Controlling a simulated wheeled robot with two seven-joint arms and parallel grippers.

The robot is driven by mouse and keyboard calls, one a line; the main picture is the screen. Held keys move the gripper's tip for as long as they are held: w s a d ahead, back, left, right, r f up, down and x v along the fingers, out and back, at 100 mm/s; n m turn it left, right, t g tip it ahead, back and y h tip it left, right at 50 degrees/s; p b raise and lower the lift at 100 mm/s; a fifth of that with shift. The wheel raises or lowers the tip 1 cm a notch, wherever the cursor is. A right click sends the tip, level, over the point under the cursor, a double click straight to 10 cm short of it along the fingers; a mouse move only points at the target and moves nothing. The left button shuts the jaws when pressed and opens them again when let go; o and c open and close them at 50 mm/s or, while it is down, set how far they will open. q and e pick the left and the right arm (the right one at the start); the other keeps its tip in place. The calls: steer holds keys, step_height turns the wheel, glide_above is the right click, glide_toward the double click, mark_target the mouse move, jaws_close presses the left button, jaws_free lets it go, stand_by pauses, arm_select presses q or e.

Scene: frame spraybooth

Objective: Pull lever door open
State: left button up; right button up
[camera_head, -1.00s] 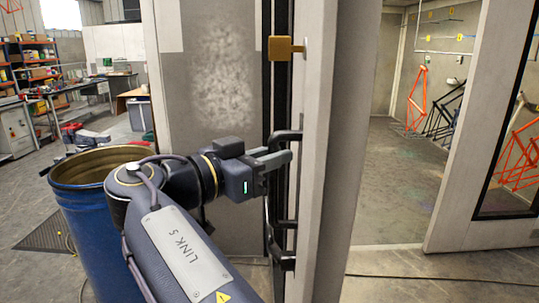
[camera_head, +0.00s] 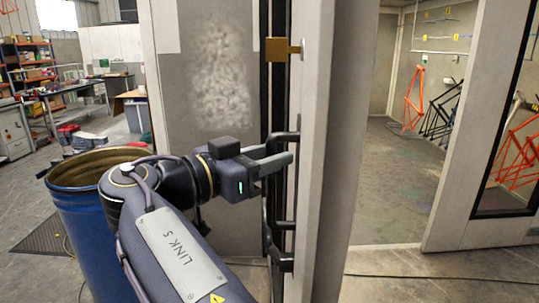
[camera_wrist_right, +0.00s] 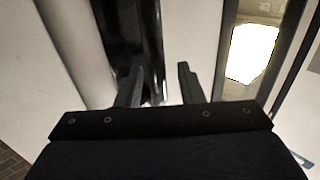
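A pale door panel (camera_head: 320,140) stands near the middle of the head view, edge towards me. A long black bar handle (camera_head: 266,222) runs down its left side, with a yellow lever-like tab (camera_head: 277,50) higher up. My right gripper (camera_head: 279,160) is at the upper part of the black handle. In the wrist view, its two fingers (camera_wrist_right: 160,85) stand apart, with a dark upright part close to the left finger and a pale surface in the gap. I cannot tell whether they touch the handle. My left gripper is not in view.
A blue drum (camera_head: 83,225) stands left of my right arm. A grey speckled panel (camera_head: 215,90) is behind the arm. To the right is an opening with clear floor (camera_head: 395,205), orange bike frames (camera_head: 413,100) and another windowed panel (camera_head: 462,150). A cable crosses the floor at lower right.

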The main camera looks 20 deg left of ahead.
steer(key=v, duration=0.7)
steer(key=shift+s, duration=0.25)
steer(key=shift+a, duration=0.15)
